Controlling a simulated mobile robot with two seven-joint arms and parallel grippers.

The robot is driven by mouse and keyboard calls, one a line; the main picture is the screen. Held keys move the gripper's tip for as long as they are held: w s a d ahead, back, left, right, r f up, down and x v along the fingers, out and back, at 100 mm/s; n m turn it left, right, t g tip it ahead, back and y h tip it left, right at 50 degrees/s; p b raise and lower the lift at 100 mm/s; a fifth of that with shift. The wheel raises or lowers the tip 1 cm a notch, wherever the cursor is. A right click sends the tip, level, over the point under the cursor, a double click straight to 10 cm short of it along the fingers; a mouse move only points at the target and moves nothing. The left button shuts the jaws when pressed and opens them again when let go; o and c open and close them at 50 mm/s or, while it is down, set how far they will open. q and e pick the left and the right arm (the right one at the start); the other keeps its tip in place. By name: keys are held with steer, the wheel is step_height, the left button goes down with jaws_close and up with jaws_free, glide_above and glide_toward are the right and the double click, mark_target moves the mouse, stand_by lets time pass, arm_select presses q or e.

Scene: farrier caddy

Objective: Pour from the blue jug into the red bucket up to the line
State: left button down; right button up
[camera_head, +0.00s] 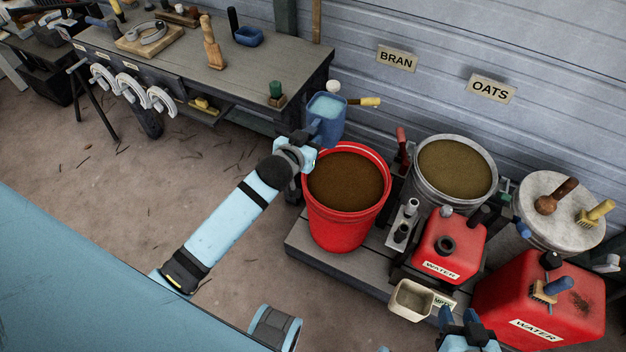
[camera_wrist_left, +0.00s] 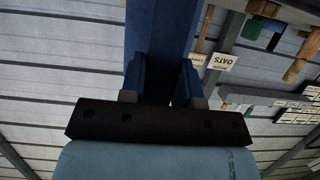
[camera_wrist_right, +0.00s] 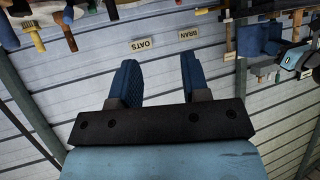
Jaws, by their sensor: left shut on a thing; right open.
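The blue jug (camera_head: 327,106) is near the upper left rim of the red bucket (camera_head: 340,232) in the head view. It looks about upright, with a pale blue surface inside its mouth. My left gripper (camera_head: 308,147) is shut on the jug; in the left wrist view a dark blue part of the jug (camera_wrist_left: 160,40) stands between the fingers. The bucket stands on a grey platform and shows a brown surface inside below its rim. I cannot make out a line in it. My right gripper (camera_head: 468,326) is open and empty at the bottom right; its fingers are apart in the right wrist view (camera_wrist_right: 157,85).
A metal bucket (camera_head: 418,190) of brown contents stands right of the red one. Red water containers (camera_head: 447,248) (camera_head: 590,300), a beige scoop-like box (camera_head: 410,300) and a round lid-topped drum (camera_head: 535,195) crowd the right. A workbench (camera_head: 270,62) stands upper left. Floor at left is mostly clear.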

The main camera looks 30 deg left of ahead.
arm_select(q)
steer(key=w+a+f+b, duration=0.1)
steer(key=w+f+b, duration=0.1)
steer(key=f, duration=0.6)
steer(key=w+a+f+b, duration=0.1)
steer(key=w+f+b, duration=0.2)
steer(key=f+b, duration=0.2)
step_height(320, 180, down, 4)
steer(key=shift+w+r, duration=0.1)
steer(key=shift+w, duration=0.1)
arm_select(e)
steer(key=f, duration=0.5)
steer(key=shift+w+a, duration=0.15)
steer(key=shift+a, duration=0.25)
